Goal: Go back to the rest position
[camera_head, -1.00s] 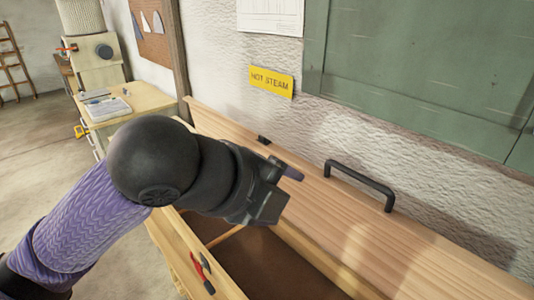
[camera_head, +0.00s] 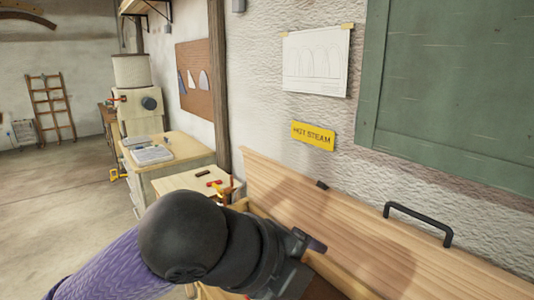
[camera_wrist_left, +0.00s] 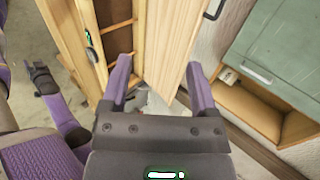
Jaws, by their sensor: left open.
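My left gripper (camera_head: 308,250) is in the lower middle of the head view, in front of the open wooden box's raised lid (camera_head: 330,215). In the left wrist view its two purple fingers (camera_wrist_left: 160,75) are spread apart with nothing held between them. The box (camera_wrist_left: 75,35) lies beyond the fingers, with its inside partly showing. In the wrist view another dark gripper (camera_wrist_left: 42,78), seemingly my right one, is at the left edge, too small to tell whether open.
The lid's black handle (camera_head: 420,222) stands out on the right. A small table (camera_head: 190,180) with tools and a workbench (camera_head: 170,155) are beyond my arm. A yellow HOT STEAM sign (camera_head: 313,136) hangs on the wall. The floor at left is clear.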

